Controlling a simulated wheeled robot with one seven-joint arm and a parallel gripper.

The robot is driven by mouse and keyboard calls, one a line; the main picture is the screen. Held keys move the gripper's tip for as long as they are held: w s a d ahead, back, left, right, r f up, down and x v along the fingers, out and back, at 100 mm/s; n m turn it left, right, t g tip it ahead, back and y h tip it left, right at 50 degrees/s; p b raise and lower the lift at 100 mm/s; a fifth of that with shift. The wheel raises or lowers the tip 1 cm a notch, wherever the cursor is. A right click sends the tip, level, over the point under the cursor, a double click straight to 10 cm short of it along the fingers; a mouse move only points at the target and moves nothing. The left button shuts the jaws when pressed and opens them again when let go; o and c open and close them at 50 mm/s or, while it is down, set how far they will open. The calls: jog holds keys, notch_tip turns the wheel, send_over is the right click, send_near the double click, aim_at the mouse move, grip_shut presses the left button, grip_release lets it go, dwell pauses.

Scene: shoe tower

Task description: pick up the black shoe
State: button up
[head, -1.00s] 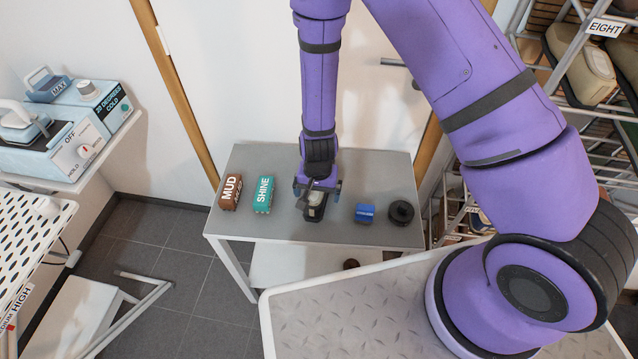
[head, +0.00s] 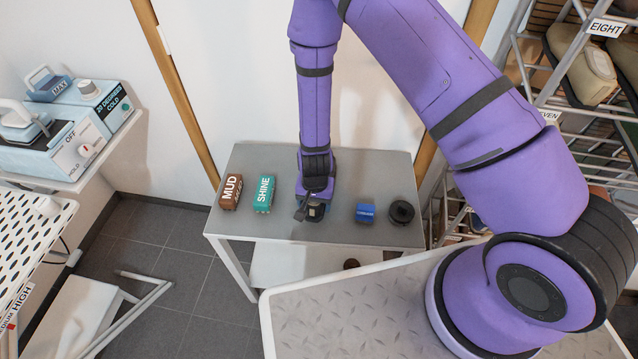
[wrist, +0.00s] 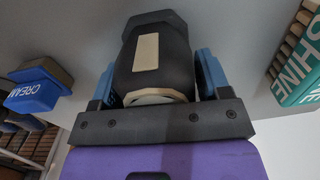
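The black shoe (head: 315,211), dark with a pale patch, is on the grey table (head: 283,160), partly hidden by my gripper (head: 315,200) in the head view. In the wrist view the shoe (wrist: 158,55) fills the middle, with its pale patch facing the camera. My gripper (wrist: 158,85) is around the shoe, one blue finger on each side. The fingers are spread wide and close to the shoe's sides; no clear squeeze shows.
A brown MUD brush (head: 231,191) and a teal SHINE brush (head: 264,193) stand left of the shoe. A blue CREAM item (head: 365,212) and a round black tin (head: 401,212) are on the right. A shoe rack (head: 560,110) stands further right.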

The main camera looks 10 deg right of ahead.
jog(key=c, duration=0.5)
jog(key=shift+c, duration=0.2)
jog(key=shift+r, duration=0.15)
notch_tip(320, 180, up, 9)
jog(key=shift+r, duration=0.4)
